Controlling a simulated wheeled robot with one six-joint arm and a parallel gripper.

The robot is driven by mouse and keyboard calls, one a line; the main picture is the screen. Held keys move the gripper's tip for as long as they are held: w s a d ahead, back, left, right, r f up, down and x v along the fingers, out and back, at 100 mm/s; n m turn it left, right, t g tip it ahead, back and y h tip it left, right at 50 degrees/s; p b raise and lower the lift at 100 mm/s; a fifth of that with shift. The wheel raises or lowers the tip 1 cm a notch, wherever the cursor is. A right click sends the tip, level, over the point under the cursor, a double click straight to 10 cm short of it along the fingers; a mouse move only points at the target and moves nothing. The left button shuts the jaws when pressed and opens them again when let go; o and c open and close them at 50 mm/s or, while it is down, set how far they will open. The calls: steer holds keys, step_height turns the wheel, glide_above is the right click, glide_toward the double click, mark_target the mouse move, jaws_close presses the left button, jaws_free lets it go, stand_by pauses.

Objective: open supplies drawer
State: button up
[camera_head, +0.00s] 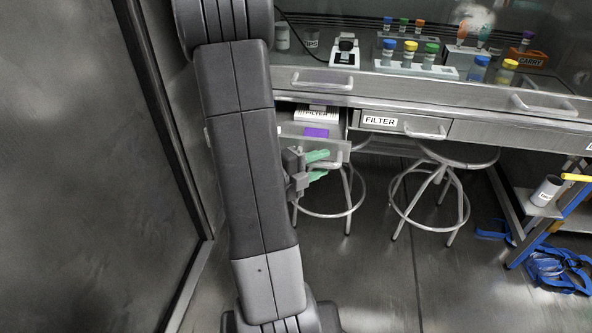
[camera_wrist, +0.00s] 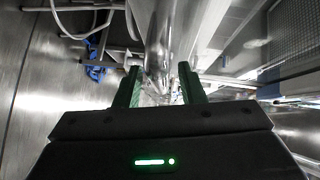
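An open drawer (camera_head: 341,155) is pulled out under the left part of the metal bench. It holds a white box labelled FILTER (camera_head: 318,115) and a purple item (camera_head: 316,132). I see no label on its front, and my arm hides its left part. My gripper (camera_head: 318,165) is just in front of this drawer front, with its green fingers apart. In the wrist view my gripper (camera_wrist: 160,88) shows a clear gap between the fingers. A shiny metal part (camera_wrist: 160,50) shows in and beyond that gap; whether the fingers touch it I cannot tell.
A shut drawer labelled FILTER (camera_head: 379,121) is to the right. Two stools (camera_head: 440,190) stand below. A blue cart (camera_head: 545,215) is at right. A dark wall panel is at left.

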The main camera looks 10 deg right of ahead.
steer(key=p+v, duration=0.3)
steer(key=v, duration=1)
steer(key=shift+s+a, duration=0.2)
steer(key=shift+w+d, duration=0.1)
steer(key=shift+d, duration=0.05)
stand_by(0.6)
steer(key=shift+b+x, duration=1.25)
steer(key=shift+x, duration=4.05)
